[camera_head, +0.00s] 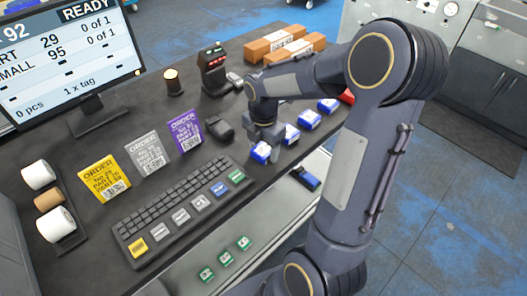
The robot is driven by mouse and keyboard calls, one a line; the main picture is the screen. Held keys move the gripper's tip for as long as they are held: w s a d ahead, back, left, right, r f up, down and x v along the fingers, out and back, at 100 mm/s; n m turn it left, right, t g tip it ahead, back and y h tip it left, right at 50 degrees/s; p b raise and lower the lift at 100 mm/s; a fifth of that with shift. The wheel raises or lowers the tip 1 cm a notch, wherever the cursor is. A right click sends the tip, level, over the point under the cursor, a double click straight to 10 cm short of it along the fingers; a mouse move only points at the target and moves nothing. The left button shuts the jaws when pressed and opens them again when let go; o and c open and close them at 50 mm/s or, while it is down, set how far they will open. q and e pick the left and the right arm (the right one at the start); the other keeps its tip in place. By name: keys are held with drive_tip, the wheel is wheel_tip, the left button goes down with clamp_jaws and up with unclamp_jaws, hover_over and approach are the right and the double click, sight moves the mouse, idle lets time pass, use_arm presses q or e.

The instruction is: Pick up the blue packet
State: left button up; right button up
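Several small blue-and-white packets lie in a row along the right edge of the dark table. The nearest blue packet (261,153) is directly under my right gripper (263,143). The fingers point down at this packet and partly cover it; whether they are closed on it is too small to tell. Other blue packets lie farther back: one beside the gripper (291,133), one in the middle (309,120) and one farther along (328,105). My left gripper is not in view.
Yellow (104,180), grey (148,154) and purple (186,131) order cards stand behind. A scanner device (213,72) and brown boxes (280,43) stand at the back. Another blue item (305,179) is below the table edge.

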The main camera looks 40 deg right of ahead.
drive_tip(key=c, duration=0.7)
drive_tip(key=shift+c, duration=0.3)
drive_tip(key=shift+r, duration=0.2)
